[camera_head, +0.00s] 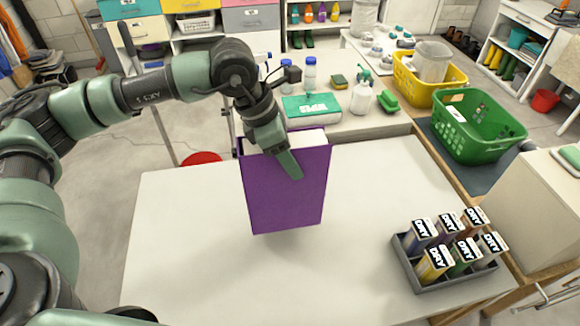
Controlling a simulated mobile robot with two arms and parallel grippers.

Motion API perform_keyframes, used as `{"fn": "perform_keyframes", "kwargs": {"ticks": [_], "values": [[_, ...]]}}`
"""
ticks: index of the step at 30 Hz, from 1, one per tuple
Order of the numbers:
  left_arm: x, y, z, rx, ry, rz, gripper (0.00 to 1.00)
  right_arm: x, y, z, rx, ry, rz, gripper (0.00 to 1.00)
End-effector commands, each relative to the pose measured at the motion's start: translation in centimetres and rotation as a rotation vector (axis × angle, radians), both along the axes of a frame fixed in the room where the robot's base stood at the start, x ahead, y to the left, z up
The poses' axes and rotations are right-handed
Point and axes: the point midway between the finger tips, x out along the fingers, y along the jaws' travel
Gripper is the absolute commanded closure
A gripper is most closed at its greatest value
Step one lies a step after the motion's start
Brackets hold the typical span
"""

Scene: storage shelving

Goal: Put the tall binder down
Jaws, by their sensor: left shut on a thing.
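A tall purple binder (285,192) stands upright over the white table (190,240) in the middle of the head view. My left gripper (282,160) reaches in from the upper left and is shut on the binder's top edge. One green finger lies against the binder's front face; the other finger is hidden behind it. A soft shadow shows under the binder's bottom edge, which seems slightly above the tabletop. My right gripper is not in view.
A grey tray (447,283) with several "DRY" labelled containers stands at the table's right. Behind are a green wipes box (312,106), spray bottles, a yellow basket (428,92) and a green basket (478,128).

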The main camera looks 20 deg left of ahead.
Motion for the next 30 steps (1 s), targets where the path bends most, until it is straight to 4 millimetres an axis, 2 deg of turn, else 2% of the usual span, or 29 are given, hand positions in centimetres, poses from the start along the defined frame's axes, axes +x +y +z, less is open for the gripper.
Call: {"fn": "perform_keyframes", "kwargs": {"ticks": [9,22,23,24,25,30], "values": [[0.0,0.0,-3.8,-0.001,0.000,0.001,1.00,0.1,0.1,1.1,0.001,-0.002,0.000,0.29],[0.0,0.0,-4.6,-0.002,-0.001,0.000,1.00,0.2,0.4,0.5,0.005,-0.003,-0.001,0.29],[0.0,0.0,-4.7,0.000,0.001,0.000,0.45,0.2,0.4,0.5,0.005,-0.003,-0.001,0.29],[0.0,0.0,-4.6,0.000,0.001,0.000,0.33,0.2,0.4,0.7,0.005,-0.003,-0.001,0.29],[-0.1,0.0,-4.6,0.000,0.001,0.000,0.26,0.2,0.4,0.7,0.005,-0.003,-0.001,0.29],[-0.1,0.0,-4.6,0.000,0.001,0.000,0.26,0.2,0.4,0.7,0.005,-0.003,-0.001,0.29]]}}
